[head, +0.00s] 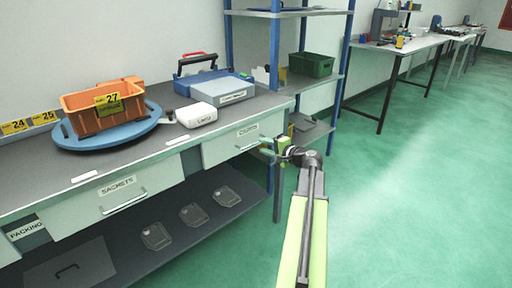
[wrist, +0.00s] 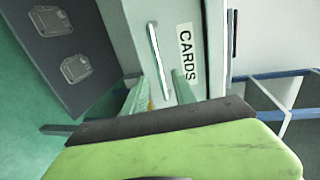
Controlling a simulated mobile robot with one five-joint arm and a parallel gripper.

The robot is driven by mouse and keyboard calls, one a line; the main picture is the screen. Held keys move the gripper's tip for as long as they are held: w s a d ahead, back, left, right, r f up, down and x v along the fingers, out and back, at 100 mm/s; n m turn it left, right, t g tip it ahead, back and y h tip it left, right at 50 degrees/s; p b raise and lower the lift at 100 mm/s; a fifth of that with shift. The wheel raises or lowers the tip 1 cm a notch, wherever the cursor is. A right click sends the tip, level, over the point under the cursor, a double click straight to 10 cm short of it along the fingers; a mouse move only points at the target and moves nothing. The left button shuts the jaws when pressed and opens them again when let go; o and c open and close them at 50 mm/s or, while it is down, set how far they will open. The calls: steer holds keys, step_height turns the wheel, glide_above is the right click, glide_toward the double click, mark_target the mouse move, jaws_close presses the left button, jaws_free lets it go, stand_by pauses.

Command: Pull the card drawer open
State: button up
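The card drawer (head: 221,152) is a pale front under the right end of the workbench, and it looks closed. Its CARDS label (wrist: 187,54) and bar handle (wrist: 157,55) show clearly in the wrist view. The handle (head: 248,145) also shows in the head view. My gripper (head: 268,146) is at the right end of the drawer front. In the wrist view my gripper (wrist: 163,84) has its two green fingers apart, with the near end of the handle showing between them. I cannot tell whether either finger touches the handle.
The SACHETS drawer (head: 150,194) is left of it. A lower shelf (head: 115,243) holds clear trays. Blue-post shelving (head: 273,60) stands behind. Green floor (head: 400,200) is clear at right.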

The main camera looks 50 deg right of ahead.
mark_target(256, 143)
steer(key=x, duration=0.5)
steer(key=shift+w+f+b, duration=0.1)
steer(key=shift+w+b, duration=0.3)
steer(key=shift+c, duration=0.3)
jaws_close()
stand_by(0.6)
